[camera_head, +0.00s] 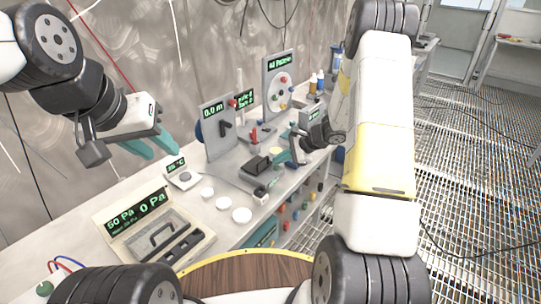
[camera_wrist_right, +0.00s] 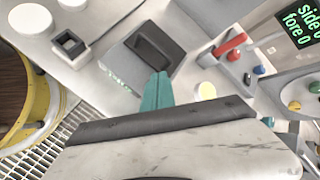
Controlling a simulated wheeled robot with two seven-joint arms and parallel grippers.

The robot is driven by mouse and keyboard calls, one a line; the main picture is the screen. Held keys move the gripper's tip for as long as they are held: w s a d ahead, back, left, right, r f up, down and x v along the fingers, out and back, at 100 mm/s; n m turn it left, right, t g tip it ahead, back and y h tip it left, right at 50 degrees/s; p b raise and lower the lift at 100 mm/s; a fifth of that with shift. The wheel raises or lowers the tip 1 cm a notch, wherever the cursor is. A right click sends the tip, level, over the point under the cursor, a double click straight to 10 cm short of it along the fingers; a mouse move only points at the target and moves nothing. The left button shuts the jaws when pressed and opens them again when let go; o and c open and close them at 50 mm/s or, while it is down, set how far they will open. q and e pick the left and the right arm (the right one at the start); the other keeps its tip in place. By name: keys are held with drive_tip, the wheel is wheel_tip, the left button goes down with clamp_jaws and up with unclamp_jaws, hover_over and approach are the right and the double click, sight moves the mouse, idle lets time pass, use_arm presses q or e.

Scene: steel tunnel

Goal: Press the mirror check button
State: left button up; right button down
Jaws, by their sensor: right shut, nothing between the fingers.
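My right gripper (camera_head: 277,157) is shut and empty, low over the middle of the bench. Its teal fingertips (camera_wrist_right: 158,88) show in the right wrist view, pointing at a grey box with a black block (camera_wrist_right: 155,45) on top. I cannot read a label that marks the mirror check button. My left gripper (camera_head: 153,146) hangs above the bench at the left, its teal fingers apart and empty.
White round discs (camera_head: 242,215) and a small white square socket (camera_head: 261,196) are on the bench (camera_head: 215,183). A pressure display case (camera_head: 150,225) is at front left. Grating floor (camera_head: 470,150) is at the right.

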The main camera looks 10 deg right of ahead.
sight(279, 169)
drive_tip(key=shift+f, duration=0.35)
idle(0.7)
idle(0.4)
drive_tip(key=shift+r, duration=0.8)
drive_tip(key=shift+r, duration=0.1)
drive_tip(key=shift+r, duration=2.4)
